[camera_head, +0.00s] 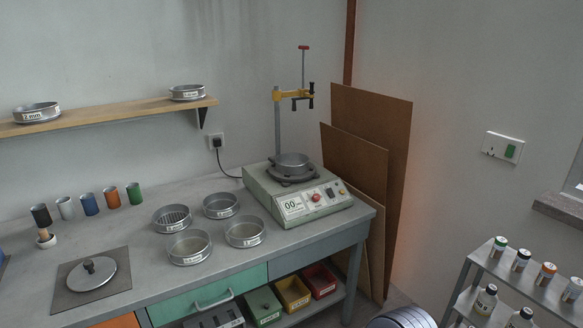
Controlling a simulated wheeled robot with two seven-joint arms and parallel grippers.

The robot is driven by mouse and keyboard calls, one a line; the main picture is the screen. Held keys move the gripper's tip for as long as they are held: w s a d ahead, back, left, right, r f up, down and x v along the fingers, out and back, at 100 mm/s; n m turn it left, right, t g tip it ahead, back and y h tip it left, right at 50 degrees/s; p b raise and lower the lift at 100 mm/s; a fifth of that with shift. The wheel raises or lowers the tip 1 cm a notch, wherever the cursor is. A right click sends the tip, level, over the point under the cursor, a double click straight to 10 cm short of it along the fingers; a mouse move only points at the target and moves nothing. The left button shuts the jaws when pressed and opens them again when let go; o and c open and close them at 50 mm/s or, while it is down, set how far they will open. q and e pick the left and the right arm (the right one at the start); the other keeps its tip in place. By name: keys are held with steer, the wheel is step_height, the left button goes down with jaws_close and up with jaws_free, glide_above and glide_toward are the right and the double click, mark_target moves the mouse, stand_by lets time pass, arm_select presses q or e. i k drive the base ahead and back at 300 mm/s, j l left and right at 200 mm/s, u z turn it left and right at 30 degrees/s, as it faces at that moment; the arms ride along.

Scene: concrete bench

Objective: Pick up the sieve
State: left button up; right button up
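Several round metal sieves are in the head view, and the frame alone does not show which one the task means. Four-sided grouping on the bench: a sieve with visible bars (172,227) at back left, one at back right (221,213), one at front left (189,258) and one at front right (245,241). They stand apart or nearly touching. Two labelled sieves stand on the wall shelf, one at left (37,115) and one at right (188,94). Neither gripper is in view.
A bottle rack (520,270) stands at right.

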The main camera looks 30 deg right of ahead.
mark_target(191, 247)
steer(key=l+u, duration=0.1)
steer(key=u, duration=0.3)
steer(key=i+l+u, duration=0.1)
steer(key=u, duration=0.25)
steer(key=l+u, duration=0.15)
steer(key=u, duration=0.25)
steer(key=l+u, duration=0.1)
steer(key=u, duration=0.3)
steer(key=l+u, duration=0.2)
steer(key=l, duration=0.25)
steer(key=l+u, duration=0.2)
steer(key=l, duration=0.2)
steer(key=k+l+u, duration=0.15)
steer(key=l, duration=0.3)
steer(key=k+l+u, duration=0.2)
steer(key=l, duration=0.6)
steer(key=k+l, duration=0.15)
steer(key=l, duration=0.25)
